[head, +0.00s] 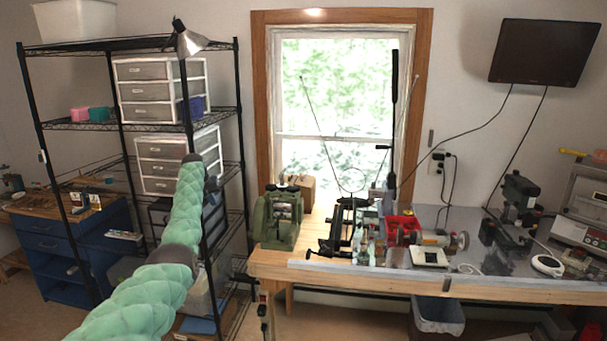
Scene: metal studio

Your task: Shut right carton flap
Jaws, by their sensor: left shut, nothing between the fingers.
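No carton with a right flap is recognisable in the head view. My left arm, in a green padded sleeve with dark bands, rises from the bottom left. My left gripper (210,184) is a small dark shape by the arm's upper end, in front of the shelf rack. It is shut and holds nothing. Its fingers are hard to make out against the dark rack. My right gripper is out of view.
A black wire rack (122,124) with drawer units stands at left. A workbench (365,283) with a green machine (279,220), a small brown box (307,190) and tools stands at right. A grey bin (439,317) is under it.

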